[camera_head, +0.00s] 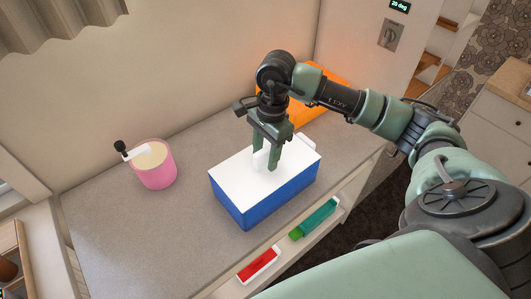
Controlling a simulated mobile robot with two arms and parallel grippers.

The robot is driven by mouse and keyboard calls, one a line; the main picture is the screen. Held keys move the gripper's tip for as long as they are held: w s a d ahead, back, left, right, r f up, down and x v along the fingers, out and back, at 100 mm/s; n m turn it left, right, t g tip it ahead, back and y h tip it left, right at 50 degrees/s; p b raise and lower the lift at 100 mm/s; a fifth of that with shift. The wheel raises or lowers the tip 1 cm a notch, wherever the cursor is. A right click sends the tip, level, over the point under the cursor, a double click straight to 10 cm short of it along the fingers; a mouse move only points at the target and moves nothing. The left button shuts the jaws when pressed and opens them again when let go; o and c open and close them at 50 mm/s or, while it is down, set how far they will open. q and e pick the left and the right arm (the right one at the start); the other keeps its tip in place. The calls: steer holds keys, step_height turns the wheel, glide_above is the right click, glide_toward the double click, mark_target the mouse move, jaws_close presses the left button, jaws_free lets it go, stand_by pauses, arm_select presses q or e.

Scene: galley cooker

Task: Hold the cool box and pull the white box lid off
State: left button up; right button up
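The cool box (265,206) is blue and stands upright on the grey counter. Its white box lid (232,180) lies flat on top, with a small pale raised part, perhaps a handle, near the middle. My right gripper (265,160) points down over the lid, its fingers apart on either side of that raised part. I cannot see clearly whether the fingers touch it, and the gripper partly hides it. My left gripper is not in view.
A pink pot (155,176) with a pale top and a dark-tipped handle stands to the left on the counter (130,235). An orange object (318,105) is behind my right arm. Red (259,265) and green (316,218) packs lie on a shelf below the front edge.

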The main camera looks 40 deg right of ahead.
mark_target(266, 149)
steer(key=shift+r, duration=0.1)
steer(key=shift+d+r, duration=0.1)
steer(key=shift+r, duration=0.2)
steer(key=r, duration=0.2)
steer(key=r+b, duration=0.1)
steer(key=r, duration=0.1)
steer(key=r+b, duration=0.1)
steer(key=r, duration=0.1)
steer(key=shift+d+r, duration=0.15)
steer(key=shift+d, duration=0.2)
steer(key=shift+r, duration=0.35)
